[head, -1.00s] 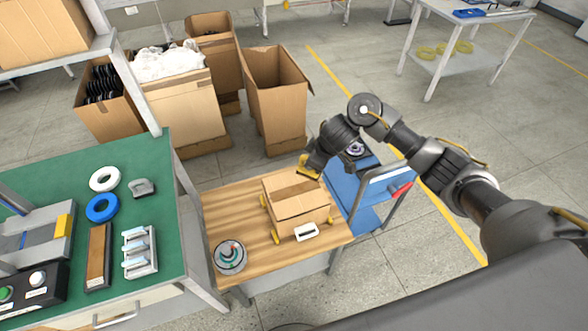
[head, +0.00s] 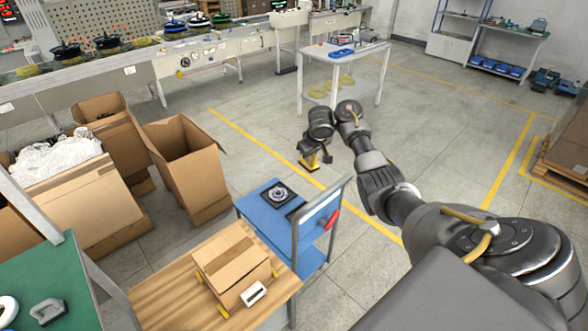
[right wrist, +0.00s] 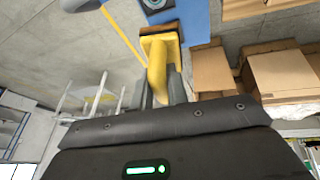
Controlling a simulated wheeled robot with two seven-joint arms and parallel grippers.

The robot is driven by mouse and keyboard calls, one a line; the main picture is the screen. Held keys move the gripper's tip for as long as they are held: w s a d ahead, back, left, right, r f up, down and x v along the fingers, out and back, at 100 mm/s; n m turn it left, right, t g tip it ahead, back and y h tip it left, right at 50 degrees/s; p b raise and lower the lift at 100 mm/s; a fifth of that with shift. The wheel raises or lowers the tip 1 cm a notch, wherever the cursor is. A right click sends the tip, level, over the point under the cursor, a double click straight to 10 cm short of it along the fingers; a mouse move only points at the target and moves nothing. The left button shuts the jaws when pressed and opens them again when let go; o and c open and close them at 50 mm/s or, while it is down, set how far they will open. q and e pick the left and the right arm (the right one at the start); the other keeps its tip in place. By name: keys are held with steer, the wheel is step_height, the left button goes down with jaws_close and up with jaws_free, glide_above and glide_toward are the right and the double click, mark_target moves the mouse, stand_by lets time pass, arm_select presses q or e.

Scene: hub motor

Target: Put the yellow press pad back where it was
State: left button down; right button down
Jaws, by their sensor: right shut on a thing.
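The yellow press pad (head: 311,160) hangs at the end of my right arm, above the open floor behind the blue cart. In the right wrist view its bent yellow handle (right wrist: 157,78) is between the fingers of my right gripper (right wrist: 163,92), with a flat yellow and brown plate (right wrist: 161,39) at its far end. My right gripper also shows small in the head view (head: 316,148) and is shut on the pad. The pad touches nothing else that I can see. My left gripper is not in view.
A blue cart (head: 262,220) with a dark plate and round part stands beside a wooden table (head: 165,290) bearing a cardboard box (head: 232,262). A white table (head: 350,58) with blue items stands farther back. Open cartons (head: 185,165) are at left. The floor between is clear.

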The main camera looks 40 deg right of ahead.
steer(key=s+d+m+h, duration=0.1)
steer(key=s+d+m, duration=0.35)
steer(key=d, duration=0.25)
steer(key=s+a+f+g, duration=0.1)
steer(key=s+a+f, duration=0.15)
steer(key=s, duration=0.35)
steer(key=s+a+f+n+b, duration=0.1)
steer(key=s+a+f+b, duration=0.2)
steer(key=s+a, duration=0.3)
steer(key=s+a+f+n+b, duration=0.2)
steer(key=s+a+f, duration=0.3)
steer(key=a, duration=1.2)
steer(key=s+a+f+n+t+y+b, duration=0.1)
steer(key=s+a+f+b, duration=0.3)
steer(key=s+a, duration=0.3)
steer(key=a+b, duration=0.1)
steer(key=a, duration=0.4)
steer(key=shift+s, duration=0.2)
